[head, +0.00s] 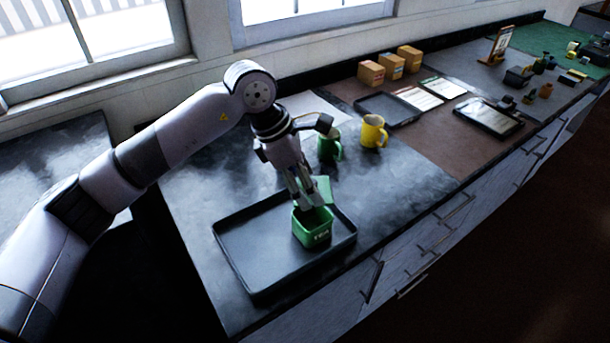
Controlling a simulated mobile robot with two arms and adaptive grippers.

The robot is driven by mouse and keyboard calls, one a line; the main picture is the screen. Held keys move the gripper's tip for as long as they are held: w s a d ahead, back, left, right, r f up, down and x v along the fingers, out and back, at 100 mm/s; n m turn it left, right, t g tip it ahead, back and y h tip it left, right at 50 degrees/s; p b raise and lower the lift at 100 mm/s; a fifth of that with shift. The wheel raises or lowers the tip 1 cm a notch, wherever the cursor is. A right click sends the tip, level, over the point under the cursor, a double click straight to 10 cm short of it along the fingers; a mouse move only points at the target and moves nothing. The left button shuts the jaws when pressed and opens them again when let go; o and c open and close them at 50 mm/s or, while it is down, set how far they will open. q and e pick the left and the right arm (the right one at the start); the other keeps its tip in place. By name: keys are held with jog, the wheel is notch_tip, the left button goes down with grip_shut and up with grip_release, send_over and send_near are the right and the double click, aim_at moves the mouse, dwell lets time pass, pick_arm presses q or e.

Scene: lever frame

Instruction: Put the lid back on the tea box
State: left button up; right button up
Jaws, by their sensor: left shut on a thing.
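The green tea box (312,231) stands upright on a dark tray (257,247), towards its right side. Its top is open and its inside looks dark. The green lid (321,187) is held tilted just above and behind the box. My left gripper (306,200) points down over the box and is shut on the lid, partly covering it. I cannot tell whether the lid touches the box rim. My right gripper is not in view.
A green mug (328,146) and a yellow mug (373,132) stand behind the tray. Several small cardboard boxes (371,73), an empty dark tray (389,110) and a tablet (488,117) lie further right. The tray's left part is clear.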

pick_arm(q)
jog(key=shift+s+a+f, duration=0.1)
jog(key=shift+w+d+f, duration=0.2)
jog(key=shift+d+f, duration=0.15)
jog(key=shift+f, duration=0.3)
jog(key=shift+f+b, duration=0.35)
jog(key=shift+a+f+b, duration=0.15)
jog(key=shift+f+b, duration=0.15)
jog(key=shift+f, duration=0.45)
notch_tip(320, 180, down, 3)
jog(key=shift+r+b, duration=0.2)
jog(key=shift+b, duration=0.75)
jog(key=shift+f, duration=0.15)
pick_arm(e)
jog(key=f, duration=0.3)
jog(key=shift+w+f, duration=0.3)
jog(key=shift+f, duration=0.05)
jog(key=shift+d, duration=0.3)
pick_arm(q)
jog(key=shift+b, duration=0.45)
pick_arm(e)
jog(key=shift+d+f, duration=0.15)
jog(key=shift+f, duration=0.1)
